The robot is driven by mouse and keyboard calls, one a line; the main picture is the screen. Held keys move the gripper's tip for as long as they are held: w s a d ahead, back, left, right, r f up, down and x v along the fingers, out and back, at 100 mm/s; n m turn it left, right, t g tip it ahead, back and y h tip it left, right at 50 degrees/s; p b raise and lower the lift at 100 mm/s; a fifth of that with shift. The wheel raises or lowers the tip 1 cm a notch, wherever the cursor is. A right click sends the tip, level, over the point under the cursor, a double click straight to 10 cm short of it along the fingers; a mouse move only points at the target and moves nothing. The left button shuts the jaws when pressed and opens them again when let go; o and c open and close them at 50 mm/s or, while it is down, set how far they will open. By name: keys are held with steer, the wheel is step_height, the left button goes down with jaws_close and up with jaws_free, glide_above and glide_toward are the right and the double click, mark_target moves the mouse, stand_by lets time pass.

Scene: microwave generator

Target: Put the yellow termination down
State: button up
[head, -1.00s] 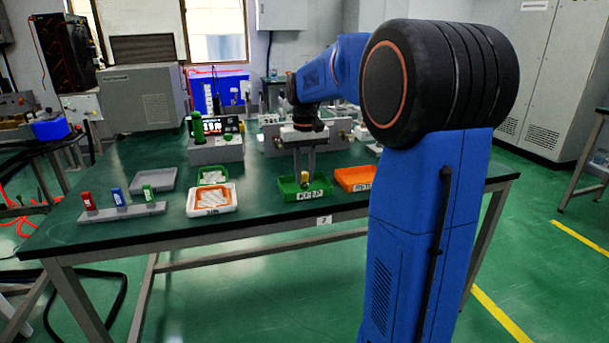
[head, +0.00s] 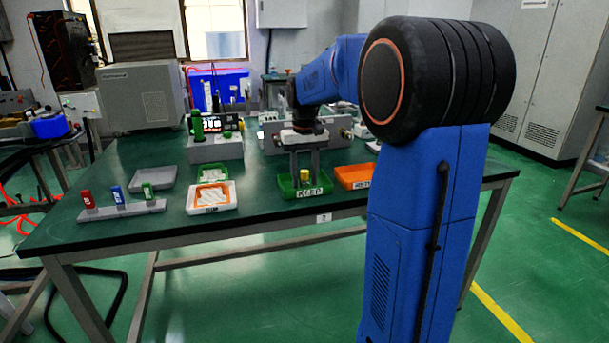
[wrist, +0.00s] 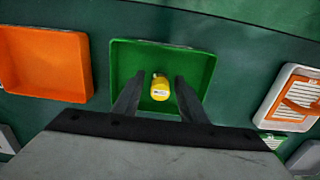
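The yellow termination (head: 304,175) is a small yellow cylinder with a pale label, inside the green tray (head: 287,193) marked KEEP. In the wrist view it (wrist: 160,88) is near the middle of the green tray (wrist: 126,60). My gripper (head: 304,172) points down over this tray, with one finger on each side of the termination. In the wrist view my gripper (wrist: 159,78) shows a gap between each finger and the termination, so it is open. The termination's contact with the tray floor is hard to make out.
An orange tray (head: 354,178) is close to the right. A white tray (head: 231,206) with an orange frame is to the left. A grey rack (head: 100,213) holds red, blue and green pieces, with a grey tray (head: 153,183) behind. Instruments stand at the back.

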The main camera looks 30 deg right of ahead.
mark_target(305, 171)
steer(key=shift+r, duration=0.15)
step_height(305, 171, up, 13)
steer(key=shift+r, duration=0.2)
stand_by(0.4)
steer(key=s+a+f+n+t, duration=0.1)
steer(key=s+a+f, duration=0.2)
steer(key=s+a, duration=0.35)
steer(key=s+a+f+n+t, duration=0.1)
steer(key=s+a+f, duration=0.25)
steer(key=s, duration=0.55)
steer(key=s+a+f+n+t, duration=0.1)
steer(key=s+a+f, duration=0.5)
steer(key=s+f, duration=0.7)
steer(key=shift+s+t, duration=0.85)
steer(key=shift+t, duration=0.05)
steer(key=shift+d, duration=0.1)
